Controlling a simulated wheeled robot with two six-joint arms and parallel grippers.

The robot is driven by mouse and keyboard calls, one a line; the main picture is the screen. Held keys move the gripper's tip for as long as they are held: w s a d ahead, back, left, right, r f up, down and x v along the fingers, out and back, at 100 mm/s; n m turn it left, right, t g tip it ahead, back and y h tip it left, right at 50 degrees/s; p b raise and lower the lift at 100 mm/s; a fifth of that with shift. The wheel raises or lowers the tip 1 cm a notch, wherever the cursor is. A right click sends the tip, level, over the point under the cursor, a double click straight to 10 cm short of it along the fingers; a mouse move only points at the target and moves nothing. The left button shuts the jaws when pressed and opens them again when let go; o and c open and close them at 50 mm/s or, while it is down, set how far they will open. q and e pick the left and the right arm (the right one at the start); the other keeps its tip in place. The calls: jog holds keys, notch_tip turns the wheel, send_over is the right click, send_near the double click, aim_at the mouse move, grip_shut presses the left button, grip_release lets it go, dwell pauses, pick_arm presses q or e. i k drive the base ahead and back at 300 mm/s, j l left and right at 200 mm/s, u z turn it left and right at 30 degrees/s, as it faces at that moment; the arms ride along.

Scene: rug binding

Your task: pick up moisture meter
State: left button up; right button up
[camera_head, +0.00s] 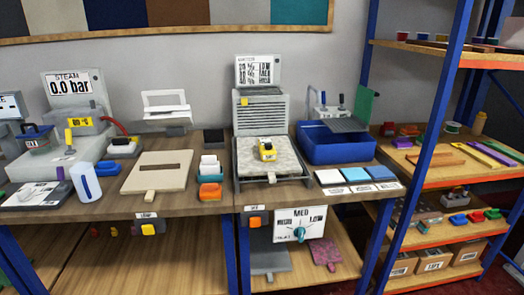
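A small yellow handheld device with a dark patch (267,151), which looks like the moisture meter, lies on a pale speckled pad on the grey drying stand (241,185) at the middle of the bench. I cannot read any label on it, so its identity is not certain. Nothing touches it from above and its near side is open to view. Neither my left nor my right gripper shows in the head view.
A wooden bench (105,207) carries a steam unit (72,86) at left, a flat board with a slot (158,171), stacked coloured blocks (210,180) left of the stand, and a blue basin (340,147) at right. Colour swatches (332,177) lie in front. A blue-post shelf (433,120) stands at far right.

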aim_at(266, 156)
jog(key=i+l+u, duration=0.1)
jog(key=i+l, duration=0.2)
jog(key=i+l+u, duration=0.15)
jog(key=l, duration=0.3)
jog(key=i+l+u, duration=0.1)
jog(key=i+l, duration=0.25)
jog(key=l, duration=0.1)
